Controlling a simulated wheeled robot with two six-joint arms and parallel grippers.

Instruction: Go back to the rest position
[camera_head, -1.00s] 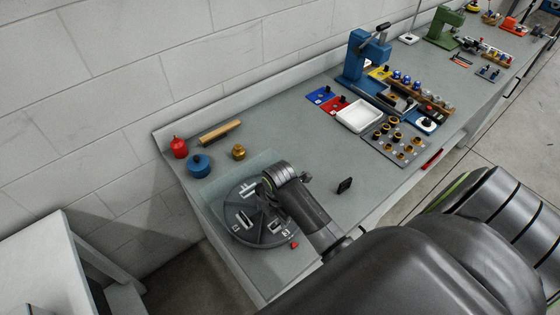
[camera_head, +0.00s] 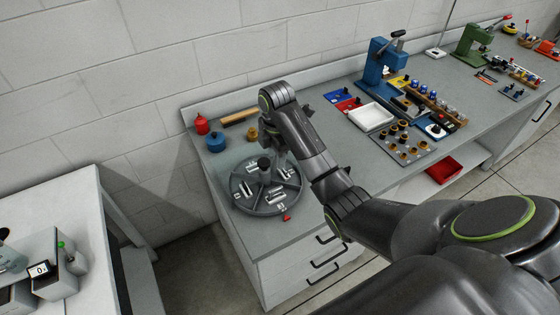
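My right arm reaches in from the lower right over the left end of the grey bench (camera_head: 230,172). Its wrist is bent downward, and my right gripper (camera_head: 277,150) is mostly hidden behind it, above the dark round fixture (camera_head: 240,199). I cannot tell whether its fingers are open or shut. The round fixture holds several pale metal pieces and has a black knob (camera_head: 264,163) at its centre. My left gripper is not in view.
A red container (camera_head: 201,125), a blue container (camera_head: 215,143) and a wooden-handled tool (camera_head: 239,117) stand behind the fixture. A blue press (camera_head: 378,68), a white tray (camera_head: 371,118) and several small parts are farther right. A white table (camera_head: 60,205) stands left, across a floor gap.

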